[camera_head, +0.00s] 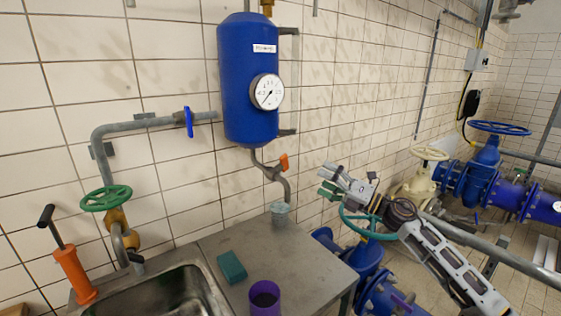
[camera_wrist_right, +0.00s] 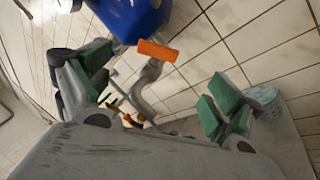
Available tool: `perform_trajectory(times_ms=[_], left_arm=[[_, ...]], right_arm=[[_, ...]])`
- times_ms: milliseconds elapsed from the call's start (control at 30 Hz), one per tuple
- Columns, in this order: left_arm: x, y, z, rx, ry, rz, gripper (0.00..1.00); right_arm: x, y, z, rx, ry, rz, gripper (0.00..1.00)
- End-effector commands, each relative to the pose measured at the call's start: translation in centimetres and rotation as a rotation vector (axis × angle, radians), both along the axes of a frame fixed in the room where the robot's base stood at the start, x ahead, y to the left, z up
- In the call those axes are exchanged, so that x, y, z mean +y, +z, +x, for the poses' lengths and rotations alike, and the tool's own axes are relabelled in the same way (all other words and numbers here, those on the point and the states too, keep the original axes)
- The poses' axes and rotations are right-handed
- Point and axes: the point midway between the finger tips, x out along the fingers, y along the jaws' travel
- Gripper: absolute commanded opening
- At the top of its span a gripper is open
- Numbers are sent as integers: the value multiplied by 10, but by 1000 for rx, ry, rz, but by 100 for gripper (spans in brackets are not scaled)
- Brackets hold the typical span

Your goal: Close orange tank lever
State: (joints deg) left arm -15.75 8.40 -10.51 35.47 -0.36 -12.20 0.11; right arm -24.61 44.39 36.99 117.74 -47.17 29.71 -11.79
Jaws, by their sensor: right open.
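The orange lever (camera_head: 284,162) sits on the grey outlet pipe under the blue tank (camera_head: 246,85). In the head view it stands steeply, close to upright. In the right wrist view the orange lever (camera_wrist_right: 157,50) shows whole, beyond the gap between my fingertips. My right gripper (camera_head: 328,183) is to the right of the lever and a little lower in the head view. It is open and empty, with green pads spread wide, and is apart from the lever. My left gripper is in neither view.
The grey counter (camera_head: 215,245) holds a light teal cup (camera_head: 279,215), a green sponge (camera_head: 232,267) and a purple cup (camera_head: 264,298). A sink and an orange hand pump (camera_head: 74,275) are at left. Blue pipes and valves (camera_head: 370,270) stand below my right arm.

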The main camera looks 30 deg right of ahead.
Motion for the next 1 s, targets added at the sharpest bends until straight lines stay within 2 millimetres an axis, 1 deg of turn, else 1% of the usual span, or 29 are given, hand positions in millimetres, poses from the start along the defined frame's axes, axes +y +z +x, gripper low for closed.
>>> perform_trajectory(times_ms=[333, 533, 667, 1000], left_arm=[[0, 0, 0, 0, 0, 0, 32], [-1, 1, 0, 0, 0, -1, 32], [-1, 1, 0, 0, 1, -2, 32], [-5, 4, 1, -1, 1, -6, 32]], right_arm=[[0, 0, 0, 0, 0, -1, 93], [2, 1, 4, 0, 1, 0, 93], [5, 4, 11, -2, 1, 0, 93], [17, 10, 35, -2, 1, 0, 93]])
